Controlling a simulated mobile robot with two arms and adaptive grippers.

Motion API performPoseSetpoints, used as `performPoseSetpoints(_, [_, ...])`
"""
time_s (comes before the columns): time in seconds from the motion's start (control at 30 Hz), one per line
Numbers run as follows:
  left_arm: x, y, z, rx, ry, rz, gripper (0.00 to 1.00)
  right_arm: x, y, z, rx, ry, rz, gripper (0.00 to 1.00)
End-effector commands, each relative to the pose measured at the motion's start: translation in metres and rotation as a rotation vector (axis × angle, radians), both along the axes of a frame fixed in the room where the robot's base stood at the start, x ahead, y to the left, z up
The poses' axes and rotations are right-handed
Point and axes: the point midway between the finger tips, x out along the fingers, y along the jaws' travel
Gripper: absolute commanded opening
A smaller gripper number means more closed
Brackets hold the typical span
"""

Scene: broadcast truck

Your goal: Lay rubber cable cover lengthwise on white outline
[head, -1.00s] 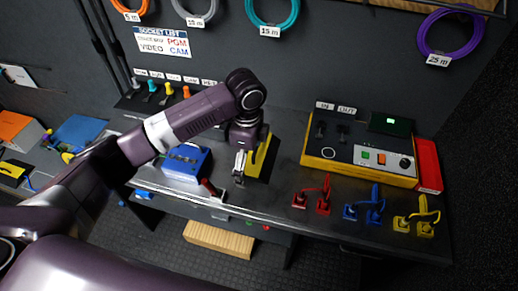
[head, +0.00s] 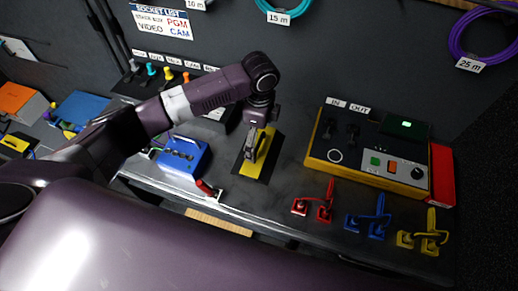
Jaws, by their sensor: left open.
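The rubber cable cover (head: 247,169), black with a yellow band along its middle, lies on the dark worktop in the centre of the head view. My left gripper (head: 250,154) points down over the cover, its fingers open against the yellow band. The gripper hides part of the cover, and I cannot tell whether the fingers touch it. I cannot make out a full white outline; only a small pale mark (head: 218,193) shows near the worktop's front edge. My right gripper is not in view.
A blue box (head: 183,155) stands left of the cover, with a red-handled item (head: 206,188) in front. A yellow-sided control panel (head: 370,157) stands at the right, beside a red block (head: 442,175). Red (head: 314,207), blue (head: 370,223) and yellow (head: 424,239) cable connectors line the front.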

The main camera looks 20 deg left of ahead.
Motion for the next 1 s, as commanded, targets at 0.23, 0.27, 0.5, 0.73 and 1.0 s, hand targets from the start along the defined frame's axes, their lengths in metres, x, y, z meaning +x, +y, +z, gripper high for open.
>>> performPoseSetpoints(0.23, [0.001,0.003,-0.033,0.001,0.001,0.0,1.0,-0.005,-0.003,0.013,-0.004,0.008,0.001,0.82])
performPoseSetpoints(0.27, [0.001,0.003,-0.035,0.001,0.001,0.0,1.0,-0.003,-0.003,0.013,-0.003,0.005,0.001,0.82])
performPoseSetpoints(0.5, [0.002,0.003,-0.038,0.0,-0.001,-0.001,1.0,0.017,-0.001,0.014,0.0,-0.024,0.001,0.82])
performPoseSetpoints(0.73, [0.002,0.004,-0.038,0.0,-0.001,0.0,0.77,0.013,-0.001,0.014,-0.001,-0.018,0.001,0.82])
performPoseSetpoints(1.0, [0.002,0.004,-0.038,0.0,-0.001,0.0,0.47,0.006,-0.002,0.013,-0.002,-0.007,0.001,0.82])
